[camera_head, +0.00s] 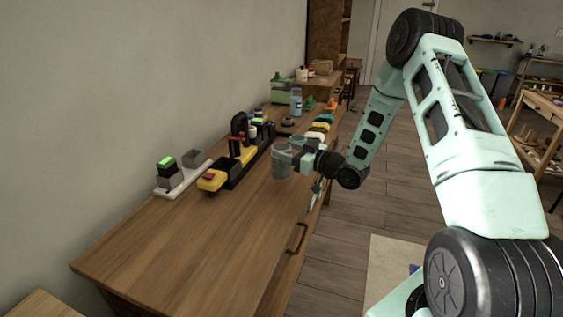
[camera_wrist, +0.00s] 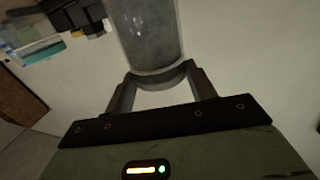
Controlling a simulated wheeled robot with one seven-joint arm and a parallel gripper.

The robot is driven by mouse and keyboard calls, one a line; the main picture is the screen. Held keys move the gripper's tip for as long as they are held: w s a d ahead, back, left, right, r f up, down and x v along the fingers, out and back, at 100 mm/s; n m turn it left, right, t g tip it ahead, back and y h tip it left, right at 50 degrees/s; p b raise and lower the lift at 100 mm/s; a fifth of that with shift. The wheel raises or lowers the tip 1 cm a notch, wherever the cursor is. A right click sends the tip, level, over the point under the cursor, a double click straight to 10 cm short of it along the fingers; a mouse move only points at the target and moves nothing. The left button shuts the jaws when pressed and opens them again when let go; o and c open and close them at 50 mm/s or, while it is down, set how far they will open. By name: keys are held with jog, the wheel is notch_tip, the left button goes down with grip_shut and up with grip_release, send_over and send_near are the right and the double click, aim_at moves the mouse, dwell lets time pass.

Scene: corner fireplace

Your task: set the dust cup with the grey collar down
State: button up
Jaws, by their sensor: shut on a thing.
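The dust cup (camera_head: 282,164) is a translucent grey cylinder, held over the wooden workbench near its right edge in the head view. In the wrist view the dust cup (camera_wrist: 148,40) fills the top middle, with a grey collar (camera_wrist: 160,78) around its near end. My gripper (camera_head: 296,150) is shut on the cup; in the wrist view its two fingers (camera_wrist: 160,86) sit on either side of the collar. I cannot tell whether the cup's lower end touches the bench top.
On the wooden bench (camera_head: 190,240), a yellow and black device (camera_head: 212,180) stands left of the cup. Left of that is a pale tray with grey and green-topped blocks (camera_head: 168,178). A blue bottle (camera_head: 296,101) and several coloured items stand farther back. The near bench top is clear.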

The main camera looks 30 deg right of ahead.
aim_at(290, 165)
jog(key=shift+f, duration=2.55)
jog(key=shift+f, duration=0.1)
jog(key=o, duration=1)
jog(key=b+v, duration=0.1)
jog(key=v, duration=1.1)
jog(key=shift+b, duration=0.35)
